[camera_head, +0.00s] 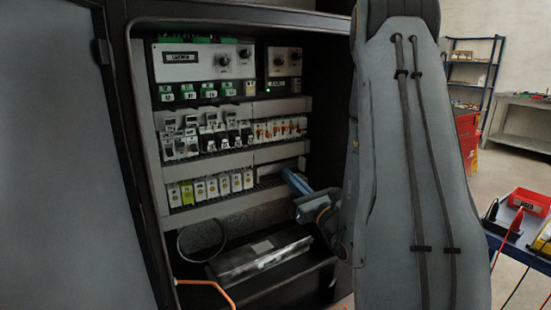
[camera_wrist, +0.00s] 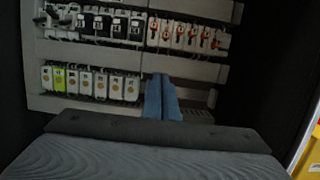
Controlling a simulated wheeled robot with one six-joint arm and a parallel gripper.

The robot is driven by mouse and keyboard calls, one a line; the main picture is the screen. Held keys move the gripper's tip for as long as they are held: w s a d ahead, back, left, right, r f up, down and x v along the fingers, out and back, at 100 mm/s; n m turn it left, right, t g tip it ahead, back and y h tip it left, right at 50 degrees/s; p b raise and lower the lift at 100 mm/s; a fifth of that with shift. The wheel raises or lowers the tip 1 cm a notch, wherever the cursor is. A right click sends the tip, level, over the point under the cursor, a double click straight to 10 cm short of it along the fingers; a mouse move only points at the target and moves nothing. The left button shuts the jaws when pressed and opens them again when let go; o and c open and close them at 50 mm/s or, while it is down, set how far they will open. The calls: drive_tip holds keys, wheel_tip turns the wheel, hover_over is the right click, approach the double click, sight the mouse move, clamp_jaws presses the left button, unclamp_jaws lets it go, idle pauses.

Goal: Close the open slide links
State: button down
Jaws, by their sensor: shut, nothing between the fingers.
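A row of white terminal blocks with orange slide links (camera_head: 280,130) sits on the middle rail at the right inside the open cabinet. The links also show in the wrist view (camera_wrist: 187,37), at the upper right. Which of them are open is too small to tell in the head view; in the wrist view the orange parts sit at differing heights. My gripper (camera_head: 290,178) reaches into the cabinet from the right, below the links. In the wrist view its blue fingers (camera_wrist: 161,98) are together and empty, in front of the lower rail. They stand apart from the links.
White and black breakers (camera_head: 205,137) sit left of the links. Several white and yellow-green terminals (camera_head: 210,188) line the lower rail. A controller panel (camera_head: 203,62) is above. The cabinet door (camera_head: 70,160) stands open at left. A blue cart (camera_head: 515,245) with a red bin is at right.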

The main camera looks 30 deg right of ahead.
sight(272, 136)
drive_tip(key=x, duration=0.4)
drive_tip(key=p+x, duration=0.1)
drive_tip(key=x, duration=0.4)
drive_tip(key=shift+w+d+r, duration=0.1)
drive_tip(key=shift+d, duration=0.15)
drive_tip(key=shift+w+r+p, duration=0.15)
drive_tip(key=shift+r+p, duration=0.3)
drive_tip(key=shift+r, duration=0.55)
drive_tip(key=shift+w+r+p, duration=0.15)
drive_tip(key=shift+r+p, duration=0.25)
drive_tip(key=shift+r, duration=0.6)
drive_tip(key=shift+r+p, duration=0.3)
drive_tip(key=shift+r, duration=1.05)
drive_tip(key=shift+d, duration=0.1)
